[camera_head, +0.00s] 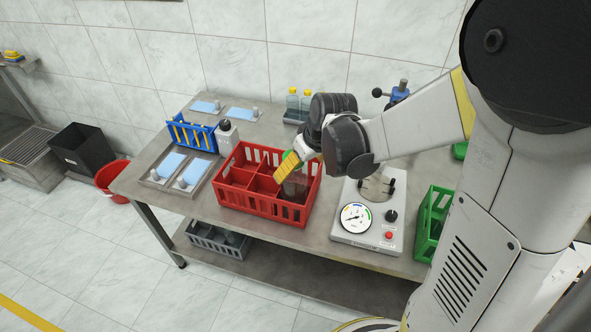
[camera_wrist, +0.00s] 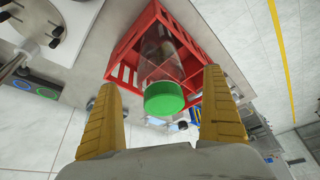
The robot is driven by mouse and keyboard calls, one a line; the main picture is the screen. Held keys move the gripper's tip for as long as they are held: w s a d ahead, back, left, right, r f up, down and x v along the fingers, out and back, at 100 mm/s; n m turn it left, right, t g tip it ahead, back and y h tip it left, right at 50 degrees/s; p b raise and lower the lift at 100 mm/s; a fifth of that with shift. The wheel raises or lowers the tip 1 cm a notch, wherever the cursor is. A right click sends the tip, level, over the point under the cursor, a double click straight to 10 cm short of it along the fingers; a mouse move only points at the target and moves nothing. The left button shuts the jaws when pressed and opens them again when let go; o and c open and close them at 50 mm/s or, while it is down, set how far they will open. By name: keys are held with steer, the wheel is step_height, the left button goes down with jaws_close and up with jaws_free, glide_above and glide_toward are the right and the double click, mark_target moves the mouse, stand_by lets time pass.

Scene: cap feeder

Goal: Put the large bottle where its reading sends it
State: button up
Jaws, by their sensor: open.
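A clear bottle with a green cap (camera_wrist: 164,98) stands in the red crate (camera_head: 262,205), in its right part; in the head view its see-through body (camera_head: 297,187) is partly hidden by my gripper. I take it to be the large bottle. My gripper (camera_head: 284,172) is open at the crate. In the wrist view the cap lies between the two yellow fingers, with gaps on both sides, so nothing is gripped. A white gauge device (camera_head: 370,240) with a round dial (camera_head: 355,217), a black knob and a red button stands right of the crate. The dial reading is too small to tell.
A green crate (camera_head: 428,238) stands at the right, partly behind my arm. A blue rack (camera_head: 190,133), a dark-capped bottle (camera_head: 226,138) and pale blue pads are at the left. Yellow-capped bottles (camera_head: 292,101) stand behind. A black bin (camera_head: 82,150) and red bucket (camera_head: 108,178) are on the floor.

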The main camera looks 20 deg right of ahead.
steer(key=p+v, duration=0.1)
steer(key=v, duration=0.2)
steer(key=shift+s+r, duration=0.15)
steer(key=shift+r, duration=0.2)
steer(key=s+r+m+t, duration=0.1)
steer(key=s+r, duration=0.3)
steer(key=s, duration=0.3)
steer(key=s+a+r+m+t+h, duration=0.1)
steer(key=s+r+m, duration=0.1)
steer(key=s+r, duration=0.3)
steer(key=s, duration=0.3)
steer(key=shift+s+r+t, duration=0.3)
steer(key=shift+t, duration=0.1)
steer(key=shift+a, duration=0.15)
